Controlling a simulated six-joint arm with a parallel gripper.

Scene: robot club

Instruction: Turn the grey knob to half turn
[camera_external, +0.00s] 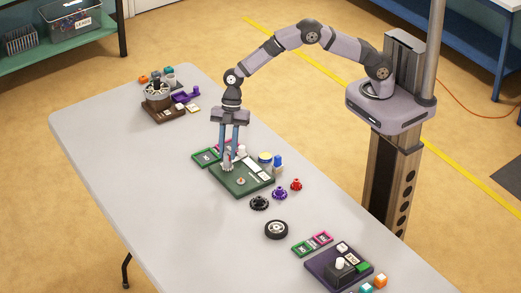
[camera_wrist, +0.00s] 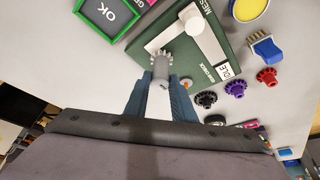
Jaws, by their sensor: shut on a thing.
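The grey knob (camera_wrist: 161,66) is a cylinder with a toothed rim, at the green board (camera_wrist: 143,45) in the wrist view. In the external view the board (camera_external: 243,184) lies on the table under my gripper (camera_external: 229,161). My gripper (camera_wrist: 161,84) points down, its two blue-grey fingers shut on the knob from both sides. The fingers partly hide the knob in the external view. A white bar-shaped part (camera_wrist: 203,35) and a small "IDLE" label (camera_wrist: 231,69) are on the board. I cannot tell the knob's angle.
A green-framed "OK" card (camera_wrist: 108,13) lies beside the board. A yellow-topped round pot (camera_external: 265,157), a blue brush (camera_external: 278,161) and small black, purple and red gears (camera_external: 280,194) are close by. A wheel (camera_external: 276,229) lies nearer the camera.

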